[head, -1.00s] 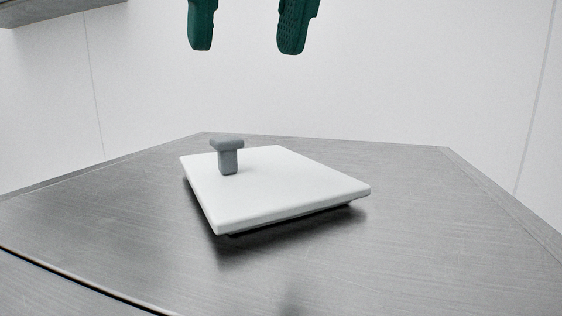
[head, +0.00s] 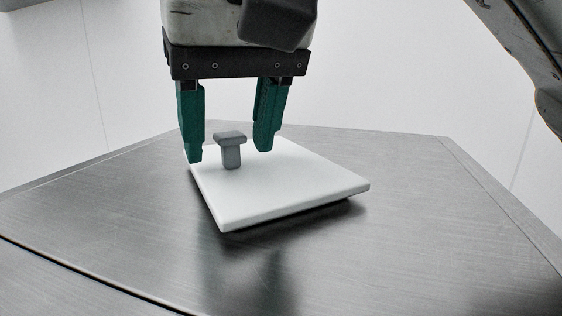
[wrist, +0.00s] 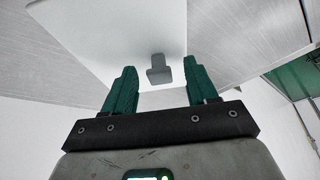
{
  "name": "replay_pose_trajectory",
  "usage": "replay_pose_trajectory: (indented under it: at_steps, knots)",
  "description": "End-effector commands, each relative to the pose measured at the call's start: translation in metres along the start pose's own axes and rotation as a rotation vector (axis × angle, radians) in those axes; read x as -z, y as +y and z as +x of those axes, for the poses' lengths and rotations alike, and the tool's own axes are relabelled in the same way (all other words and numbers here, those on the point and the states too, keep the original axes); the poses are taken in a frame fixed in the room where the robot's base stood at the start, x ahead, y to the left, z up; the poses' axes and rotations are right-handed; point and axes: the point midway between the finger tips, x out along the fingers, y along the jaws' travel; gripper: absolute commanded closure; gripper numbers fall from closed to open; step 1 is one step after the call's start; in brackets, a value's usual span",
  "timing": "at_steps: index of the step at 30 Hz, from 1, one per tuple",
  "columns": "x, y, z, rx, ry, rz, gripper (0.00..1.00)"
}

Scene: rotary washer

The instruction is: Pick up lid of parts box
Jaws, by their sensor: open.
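The lid (head: 290,185) is a flat white square plate with a grey T-shaped knob (head: 231,151) near its far left side. It lies on a brushed metal table. My gripper (head: 228,156) is open with its green fingers pointing down, one on each side of the knob in the head view. In the wrist view the knob (wrist: 159,70) shows between and a little beyond the fingertips of my gripper (wrist: 160,72), with the lid (wrist: 110,35) behind it. No contact with the knob is visible. Anything under the lid is hidden.
The metal table (head: 430,230) is bare around the lid, with a dark seam at its front left. Plain white walls (head: 400,80) stand behind it. A green surface (wrist: 290,77) shows at the right of the wrist view.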

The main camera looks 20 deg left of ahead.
Motion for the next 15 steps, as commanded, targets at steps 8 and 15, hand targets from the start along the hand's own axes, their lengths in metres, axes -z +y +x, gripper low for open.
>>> replay_pose_trajectory:
  at_steps: [8, 15]
  knots:
    - [-0.0002, 0.0001, -0.0002, -0.001, 0.000, 0.000, 0.57]
    - [-0.0002, 0.0001, -0.0004, -0.001, 0.000, 0.000, 0.80]
